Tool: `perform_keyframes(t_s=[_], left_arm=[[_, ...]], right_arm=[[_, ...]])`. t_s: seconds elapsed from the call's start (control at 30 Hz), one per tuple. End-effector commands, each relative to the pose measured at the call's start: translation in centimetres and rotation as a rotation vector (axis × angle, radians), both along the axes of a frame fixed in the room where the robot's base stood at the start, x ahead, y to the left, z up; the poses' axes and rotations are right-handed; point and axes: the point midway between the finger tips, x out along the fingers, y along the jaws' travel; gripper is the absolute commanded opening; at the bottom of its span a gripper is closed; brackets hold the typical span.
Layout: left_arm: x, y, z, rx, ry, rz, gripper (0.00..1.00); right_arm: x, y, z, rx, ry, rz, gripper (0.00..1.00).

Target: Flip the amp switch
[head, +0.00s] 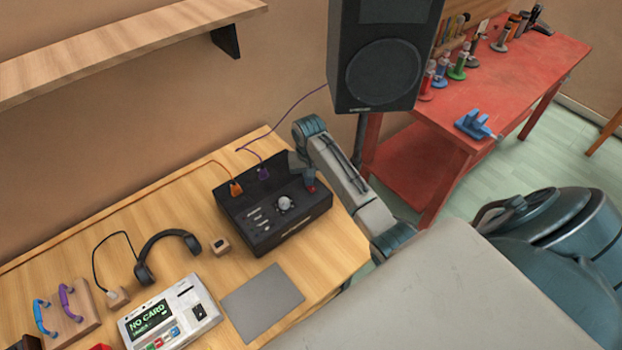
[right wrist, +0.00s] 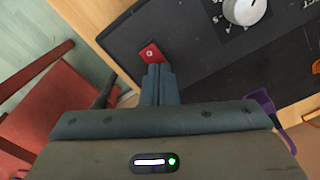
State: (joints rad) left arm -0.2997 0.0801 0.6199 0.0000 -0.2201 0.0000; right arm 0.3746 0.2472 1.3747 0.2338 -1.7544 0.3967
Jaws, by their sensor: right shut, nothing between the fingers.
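The amp (head: 275,236) is a black box on the wooden table, with a round silver knob, small sliders and a red switch (head: 311,187) at its right end. In the right wrist view the red switch (right wrist: 150,56) sits at the edge of the black top, near the silver knob. My right gripper (right wrist: 158,68) is shut and empty. Its fingertips are right at the red switch and overlap it in the picture; I cannot tell whether they touch. In the head view my right gripper (head: 304,176) hangs over the amp's right end, partly hidden by its arm. My left gripper is not in view.
Orange (head: 236,188) and purple (head: 263,173) plugs with cables stand at the amp's back. A black speaker (head: 375,65) rises close behind my right arm. Headphones (head: 168,255), a card device (head: 170,315) and a grey mat (head: 262,301) lie nearby. A red bench (head: 475,95) stands right.

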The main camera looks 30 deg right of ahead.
Motion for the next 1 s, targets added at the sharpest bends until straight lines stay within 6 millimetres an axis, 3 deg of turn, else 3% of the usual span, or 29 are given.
perform_keyframes(t_s=[0.5,0.8,1.0], left_arm=[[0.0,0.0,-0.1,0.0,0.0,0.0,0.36],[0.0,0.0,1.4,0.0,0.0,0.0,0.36],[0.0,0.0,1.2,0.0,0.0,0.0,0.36]], right_arm=[[-0.1,0.0,-0.6,0.0,0.003,0.0,0.0],[-0.1,0.0,1.9,0.0,0.002,0.0,0.0],[0.0,0.0,3.3,0.0,0.0,0.0,0.0]])
